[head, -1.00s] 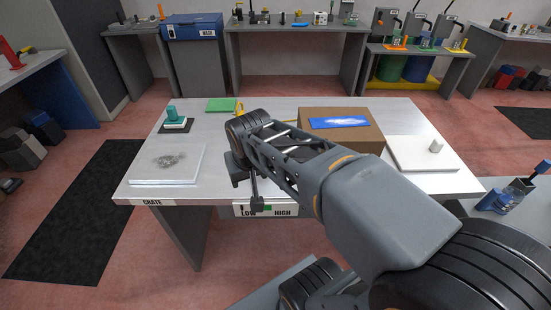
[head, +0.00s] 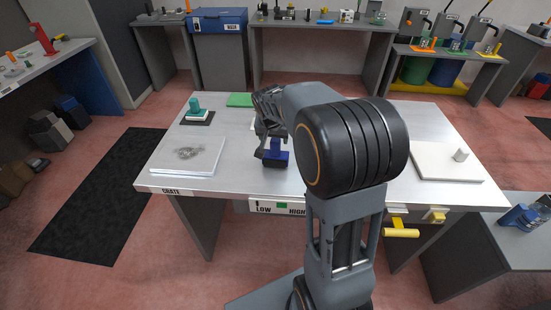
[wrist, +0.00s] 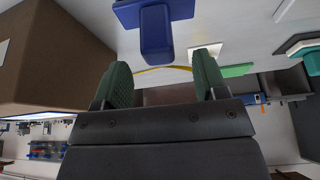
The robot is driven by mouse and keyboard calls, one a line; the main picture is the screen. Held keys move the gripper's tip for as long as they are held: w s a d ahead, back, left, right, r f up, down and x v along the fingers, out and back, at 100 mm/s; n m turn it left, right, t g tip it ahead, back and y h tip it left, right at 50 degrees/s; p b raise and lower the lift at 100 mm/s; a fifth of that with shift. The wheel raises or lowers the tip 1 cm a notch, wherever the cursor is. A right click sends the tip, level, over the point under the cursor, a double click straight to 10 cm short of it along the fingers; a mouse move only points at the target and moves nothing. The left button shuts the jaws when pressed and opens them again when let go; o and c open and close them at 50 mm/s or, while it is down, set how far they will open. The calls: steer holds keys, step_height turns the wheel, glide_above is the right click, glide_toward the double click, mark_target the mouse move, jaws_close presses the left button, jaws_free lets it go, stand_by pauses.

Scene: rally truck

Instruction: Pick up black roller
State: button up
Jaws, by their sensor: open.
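I cannot make out a black roller with certainty in either view. A blue block-like handle on a flat blue base (wrist: 157,32) lies just beyond the fingertips in the wrist view. In the head view a blue piece (head: 276,159) shows beside the dark end of my arm, over the metal table (head: 240,178). My arm hides the middle of that table.
A brown box (wrist: 55,55) stands close beside my gripper. A teal-handled stamp (head: 195,107), a green pad (head: 240,100) and a stack of white sheets (head: 187,156) are on the table's left. A white board (head: 446,165) with a small grey cylinder (head: 461,155) is at right.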

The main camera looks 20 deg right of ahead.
mark_target(275, 140)
steer(key=shift+p+x, duration=0.45)
steer(key=shift+x, duration=2.35)
steer(key=shift+d, duration=0.1)
jaws_close()
